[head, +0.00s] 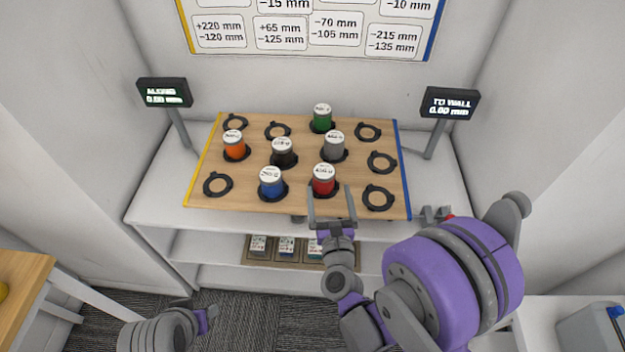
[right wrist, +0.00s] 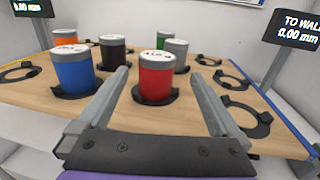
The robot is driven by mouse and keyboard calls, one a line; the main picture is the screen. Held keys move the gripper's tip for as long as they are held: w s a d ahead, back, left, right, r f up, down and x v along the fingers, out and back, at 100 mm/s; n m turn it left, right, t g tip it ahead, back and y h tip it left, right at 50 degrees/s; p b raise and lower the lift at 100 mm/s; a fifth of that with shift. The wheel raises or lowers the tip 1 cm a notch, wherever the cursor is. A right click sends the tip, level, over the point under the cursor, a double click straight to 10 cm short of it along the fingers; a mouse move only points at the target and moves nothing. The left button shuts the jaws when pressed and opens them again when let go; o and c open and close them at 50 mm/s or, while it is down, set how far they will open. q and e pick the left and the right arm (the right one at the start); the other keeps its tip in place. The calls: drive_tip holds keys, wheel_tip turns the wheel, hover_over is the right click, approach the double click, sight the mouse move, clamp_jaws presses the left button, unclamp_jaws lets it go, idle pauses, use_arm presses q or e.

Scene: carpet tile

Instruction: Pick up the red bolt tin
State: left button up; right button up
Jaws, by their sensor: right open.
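The red bolt tin (head: 323,182) has a grey rim and a white label on its lid. It stands upright in a black ring holder at the front of the wooden board, right of the blue tin. It also shows in the right wrist view (right wrist: 156,80), framed between the fingers. My right gripper (head: 331,191) is open and empty, just in front of the red tin, with one finger toward each side. No contact with the tin shows. Of my left arm, only a grey and purple end shows at the lower left; its jaws (head: 207,312) are not clear.
The blue tin (head: 271,184) stands close on the left. Black (head: 284,154), grey (head: 334,147), orange (head: 235,146) and green (head: 322,119) tins stand behind. Empty ring holders (head: 378,198) lie on the board (head: 240,200). Two small displays (head: 165,93) flank it.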

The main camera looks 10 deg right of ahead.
sight(327, 182)
drive_tip(key=w, duration=0.4)
drive_tip(key=shift+w+d+p, duration=0.35)
drive_tip(key=shift+w, duration=0.05)
drive_tip(key=shift+w+r+p, duration=0.15)
drive_tip(key=shift+w+p, duration=0.1)
drive_tip(key=shift+w, duration=1.1)
drive_tip(key=shift+w+r+p, duration=0.1)
drive_tip(key=shift+w+p, duration=0.1)
drive_tip(key=shift+w, duration=1.15)
clamp_jaws()
